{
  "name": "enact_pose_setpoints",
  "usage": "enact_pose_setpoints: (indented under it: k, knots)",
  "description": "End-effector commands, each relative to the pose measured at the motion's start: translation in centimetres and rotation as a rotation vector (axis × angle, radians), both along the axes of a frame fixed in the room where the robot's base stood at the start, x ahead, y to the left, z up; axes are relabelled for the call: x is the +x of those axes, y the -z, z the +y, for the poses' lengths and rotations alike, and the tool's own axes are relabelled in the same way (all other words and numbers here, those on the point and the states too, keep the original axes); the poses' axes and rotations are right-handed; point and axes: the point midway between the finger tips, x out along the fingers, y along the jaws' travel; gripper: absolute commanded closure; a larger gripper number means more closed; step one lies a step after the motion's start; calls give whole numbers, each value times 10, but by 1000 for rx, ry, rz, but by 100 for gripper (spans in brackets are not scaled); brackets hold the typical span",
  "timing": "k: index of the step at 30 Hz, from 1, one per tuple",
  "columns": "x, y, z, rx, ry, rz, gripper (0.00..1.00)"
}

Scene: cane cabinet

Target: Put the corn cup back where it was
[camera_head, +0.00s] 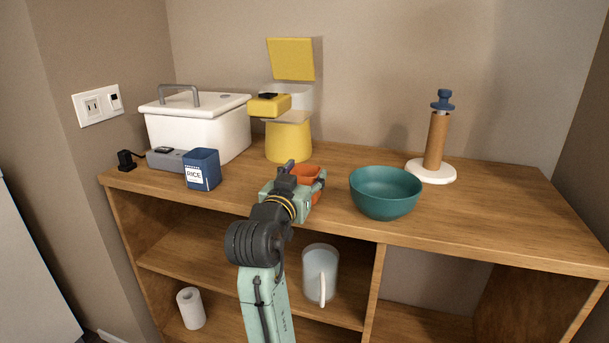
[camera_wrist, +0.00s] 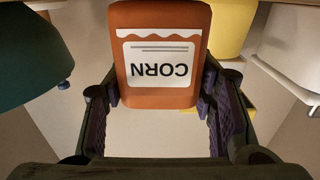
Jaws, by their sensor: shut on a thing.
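The orange corn cup (camera_wrist: 160,82) fills the upper middle of the wrist view, with its white CORN label upside down in the picture. My gripper (camera_wrist: 160,98) is shut on it, with a finger against each side. In the head view, my gripper (camera_head: 297,184) is over the front part of the cabinet top and hides much of the orange cup (camera_head: 306,173). I cannot tell whether the cup touches the wood.
A teal bowl (camera_head: 385,195) stands close to the right. A blue rice cup (camera_head: 202,170) is to the left, before a white lidded box (camera_head: 205,130). A yellow dispenser (camera_head: 288,142) stands behind. A paper-roll holder (camera_head: 431,172) is farther right. A pitcher (camera_head: 320,273) is on the shelf below.

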Motion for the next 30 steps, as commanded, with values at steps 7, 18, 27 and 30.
enact_pose_setpoints:
  k: [7, 18, 27, 30]
  knots:
    - [-1, 1, 0, -1, 0, -3, 81]
    - [0, 5, 0, 0, 1, -1, 36]
    - [0, 5, 0, 0, 1, -1, 29]
    - [0, 3, 0, -1, 1, -2, 29]
